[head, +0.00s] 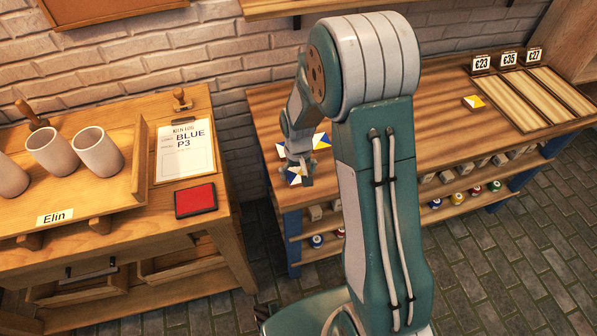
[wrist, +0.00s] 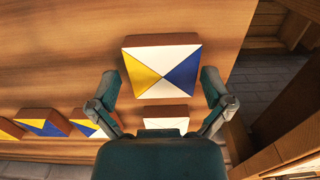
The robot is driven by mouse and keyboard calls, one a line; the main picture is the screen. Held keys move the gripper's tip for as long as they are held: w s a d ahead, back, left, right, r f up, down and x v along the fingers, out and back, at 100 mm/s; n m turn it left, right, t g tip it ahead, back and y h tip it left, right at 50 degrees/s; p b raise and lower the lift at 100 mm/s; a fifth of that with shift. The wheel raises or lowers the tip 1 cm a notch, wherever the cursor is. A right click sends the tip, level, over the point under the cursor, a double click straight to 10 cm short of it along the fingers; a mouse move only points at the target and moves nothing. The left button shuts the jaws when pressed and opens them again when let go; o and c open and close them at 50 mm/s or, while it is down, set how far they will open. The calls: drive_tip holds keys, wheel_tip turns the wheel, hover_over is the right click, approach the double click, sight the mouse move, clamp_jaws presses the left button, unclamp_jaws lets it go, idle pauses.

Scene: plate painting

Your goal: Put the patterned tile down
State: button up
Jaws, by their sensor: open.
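The patterned tile (wrist: 163,70), with yellow, blue and white triangles, lies in the wrist view just ahead of my gripper (wrist: 160,84). The gripper is open, with a finger on either side of the tile's near part and gaps visible between fingers and tile. The tile appears to lie flat on the wooden bench (wrist: 60,55). In the head view my gripper (head: 302,168) is low over the bench's left end, with patterned tile faces (head: 321,140) showing around it. The arm hides part of this area.
More patterned tiles (wrist: 42,122) sit in a row at the lower left of the wrist view, and one (wrist: 166,124) is near the gripper's palm.

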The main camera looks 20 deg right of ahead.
sight(298, 174)
drive_tip(key=shift+a+r, duration=0.1)
drive_tip(key=shift+r, duration=0.15)
wheel_tip(298, 174, up, 12)
drive_tip(key=s+r+t, duration=0.2)
drive_tip(key=s+r, duration=0.6)
drive_tip(key=s, duration=0.2)
drive_tip(key=s+r+t, duration=0.3)
drive_tip(key=s+r, duration=0.4)
drive_tip(key=s, duration=0.4)
drive_tip(key=shift+r+t, duration=0.3)
drive_tip(key=shift+r, duration=0.05)
drive_tip(key=shift+w, duration=0.1)
